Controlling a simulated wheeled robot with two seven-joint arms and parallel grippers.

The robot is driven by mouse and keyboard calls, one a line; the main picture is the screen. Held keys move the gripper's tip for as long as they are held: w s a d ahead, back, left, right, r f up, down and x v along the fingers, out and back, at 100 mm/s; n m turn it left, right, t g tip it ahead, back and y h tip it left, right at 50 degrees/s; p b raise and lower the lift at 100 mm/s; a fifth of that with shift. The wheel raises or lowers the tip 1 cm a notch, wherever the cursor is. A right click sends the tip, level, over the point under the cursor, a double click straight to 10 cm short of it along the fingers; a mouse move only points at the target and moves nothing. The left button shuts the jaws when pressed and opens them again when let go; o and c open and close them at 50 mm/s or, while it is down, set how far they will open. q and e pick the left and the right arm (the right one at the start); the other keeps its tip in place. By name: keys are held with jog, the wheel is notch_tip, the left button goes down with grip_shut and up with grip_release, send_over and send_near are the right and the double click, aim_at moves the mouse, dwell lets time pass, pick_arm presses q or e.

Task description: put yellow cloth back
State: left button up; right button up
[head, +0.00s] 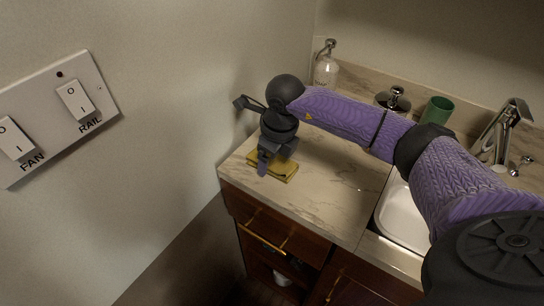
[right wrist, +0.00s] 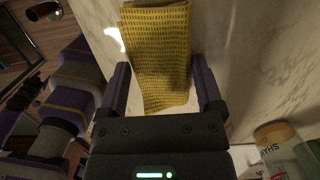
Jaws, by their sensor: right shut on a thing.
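The yellow cloth (head: 287,172) lies folded on the marble counter near its left front corner. It also shows in the right wrist view (right wrist: 158,30), with a woven texture, reaching away from the palm between the two fingers. My right gripper (head: 268,163) points down over the cloth at counter level and is shut on it, a finger at each side edge. It hides part of the cloth in the head view. My left gripper is not in view.
The counter (head: 335,195) is clear between cloth and sink (head: 396,210). A soap bottle (head: 326,72), green cup (head: 437,111) and faucet (head: 505,125) stand along the back. The wall is close on the left. A labelled container (right wrist: 275,140) shows in the wrist view.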

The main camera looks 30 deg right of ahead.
aim_at(280, 160)
jog(key=shift+f, duration=0.1)
jog(key=o, duration=0.9)
jog(key=shift+c, duration=0.2)
jog(key=shift+r, duration=0.25)
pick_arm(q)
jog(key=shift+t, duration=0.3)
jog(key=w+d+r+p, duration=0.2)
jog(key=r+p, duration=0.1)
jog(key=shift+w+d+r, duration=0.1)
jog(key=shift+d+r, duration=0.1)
pick_arm(e)
notch_tip(280, 160, up, 12)
jog(key=s, duration=0.1)
jog(key=shift+s+d+f, duration=0.15)
jog(key=shift+s+d, duration=0.2)
